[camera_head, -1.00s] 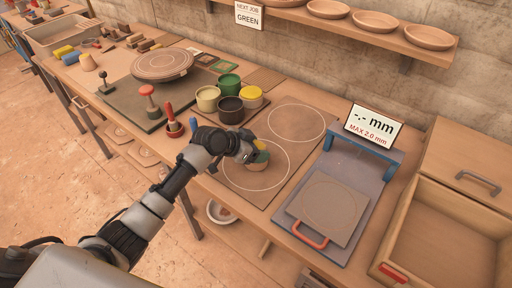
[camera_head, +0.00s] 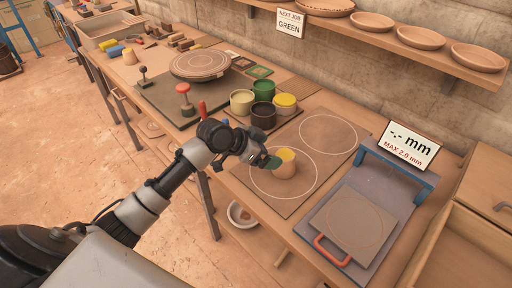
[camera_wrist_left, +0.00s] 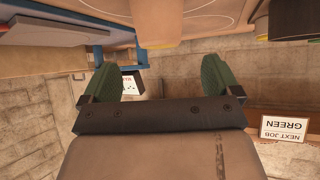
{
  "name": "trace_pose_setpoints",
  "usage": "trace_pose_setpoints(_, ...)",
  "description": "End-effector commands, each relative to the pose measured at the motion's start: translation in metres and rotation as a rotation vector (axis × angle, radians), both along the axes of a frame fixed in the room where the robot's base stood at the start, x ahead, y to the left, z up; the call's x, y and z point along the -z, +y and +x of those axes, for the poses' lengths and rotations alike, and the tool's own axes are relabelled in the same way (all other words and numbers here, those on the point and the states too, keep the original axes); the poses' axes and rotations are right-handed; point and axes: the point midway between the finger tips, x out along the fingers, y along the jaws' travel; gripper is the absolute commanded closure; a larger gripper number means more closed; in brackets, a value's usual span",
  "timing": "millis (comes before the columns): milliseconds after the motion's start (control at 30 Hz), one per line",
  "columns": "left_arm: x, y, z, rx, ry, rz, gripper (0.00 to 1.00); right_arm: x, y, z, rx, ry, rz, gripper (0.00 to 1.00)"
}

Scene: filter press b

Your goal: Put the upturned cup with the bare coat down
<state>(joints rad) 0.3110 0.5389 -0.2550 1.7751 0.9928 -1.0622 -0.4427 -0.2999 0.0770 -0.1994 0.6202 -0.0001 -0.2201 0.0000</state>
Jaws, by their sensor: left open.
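A tan cup with a yellow upper end (camera_head: 286,166) stands in the near circle on the mat (camera_head: 290,205). Its tan side also shows at the top of the wrist view (camera_wrist_left: 158,18). I cannot tell for sure from its shape which way up it is. My left gripper (camera_head: 268,161) is open and empty just left of the cup, and its green fingertips (camera_wrist_left: 172,78) are apart from it. My right gripper is not in view.
Several glaze pots (camera_head: 263,115) stand close behind my gripper. The far circle (camera_head: 328,134) is empty. A gauge with a "MAX 2.0 mm" sign (camera_head: 408,146) and a red-handled plate (camera_head: 352,225) stand right. A sign reads "NEXT JOB GREEN" (camera_head: 290,23).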

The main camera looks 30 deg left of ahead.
Motion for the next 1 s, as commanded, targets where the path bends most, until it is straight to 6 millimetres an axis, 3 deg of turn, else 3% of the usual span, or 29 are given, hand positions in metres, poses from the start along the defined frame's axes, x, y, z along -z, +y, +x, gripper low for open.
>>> trace_pose_setpoints(200,-0.020,0.019,-0.021,-0.001,0.001,0.002,0.08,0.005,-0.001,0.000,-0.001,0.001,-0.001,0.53)
trace_pose_setpoints(433,-0.028,0.024,-0.027,0.001,0.001,0.000,0.08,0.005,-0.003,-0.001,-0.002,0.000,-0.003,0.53)
trace_pose_setpoints(867,-0.027,0.024,-0.027,0.000,0.002,0.000,0.08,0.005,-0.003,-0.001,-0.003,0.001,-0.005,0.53)
trace_pose_setpoints(1000,-0.006,0.012,-0.044,-0.002,0.043,0.018,0.08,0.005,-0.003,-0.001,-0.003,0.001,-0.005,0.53)
